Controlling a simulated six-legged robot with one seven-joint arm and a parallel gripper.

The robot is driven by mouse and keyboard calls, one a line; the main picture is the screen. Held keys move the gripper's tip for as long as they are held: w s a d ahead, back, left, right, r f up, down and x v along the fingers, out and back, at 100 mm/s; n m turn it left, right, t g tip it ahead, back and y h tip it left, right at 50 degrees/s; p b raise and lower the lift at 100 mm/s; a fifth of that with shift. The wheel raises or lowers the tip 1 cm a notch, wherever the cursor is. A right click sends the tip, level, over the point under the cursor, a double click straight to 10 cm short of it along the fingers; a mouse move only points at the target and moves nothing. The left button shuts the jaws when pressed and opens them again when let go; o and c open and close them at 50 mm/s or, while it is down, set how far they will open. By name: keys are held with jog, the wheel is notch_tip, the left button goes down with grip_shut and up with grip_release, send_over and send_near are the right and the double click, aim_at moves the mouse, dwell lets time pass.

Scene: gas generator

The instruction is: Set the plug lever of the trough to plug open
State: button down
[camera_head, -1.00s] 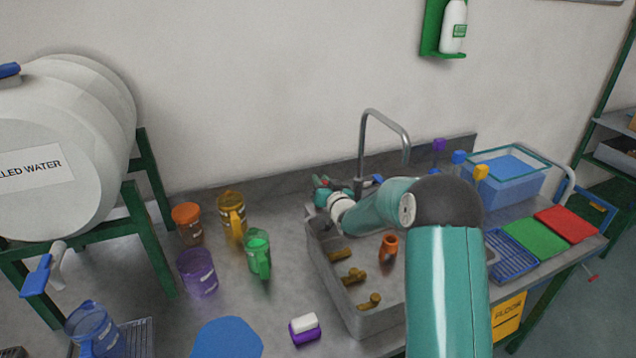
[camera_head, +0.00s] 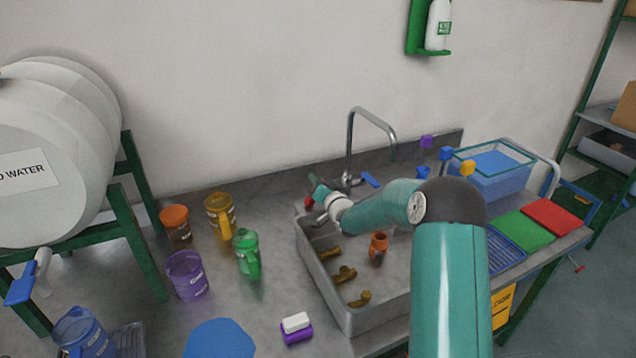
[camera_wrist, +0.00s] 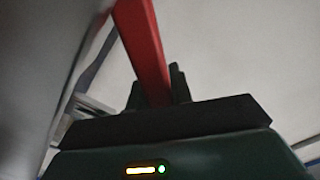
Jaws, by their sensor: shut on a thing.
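The trough (camera_head: 325,308) is the grey metal basin in the bench. A red lever (camera_head: 309,202) shows at its back left corner, beside my gripper (camera_head: 315,189). In the wrist view the red lever (camera_wrist: 140,40) runs as a bar from the top edge down between my dark fingers (camera_wrist: 157,92). My gripper is shut on it. The lever's lower end is hidden by the fingers and gripper body. The plug itself cannot be made out.
A curved tap (camera_head: 352,140) with a blue handle (camera_head: 370,180) stands behind the trough. An orange cup (camera_head: 378,246) and several brown fittings lie in the basin. Coloured jugs, such as a green one (camera_head: 247,255), stand to the left. A blue tub (camera_head: 495,178) stands to the right.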

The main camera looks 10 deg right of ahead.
jog(key=c, duration=1.2)
grip_release()
jog(key=shift+c, duration=0.2)
jog(key=s+d, duration=0.2)
jog(key=s, duration=1.1)
jog(key=shift+s+d, duration=0.25)
jog(key=shift+d, duration=0.1)
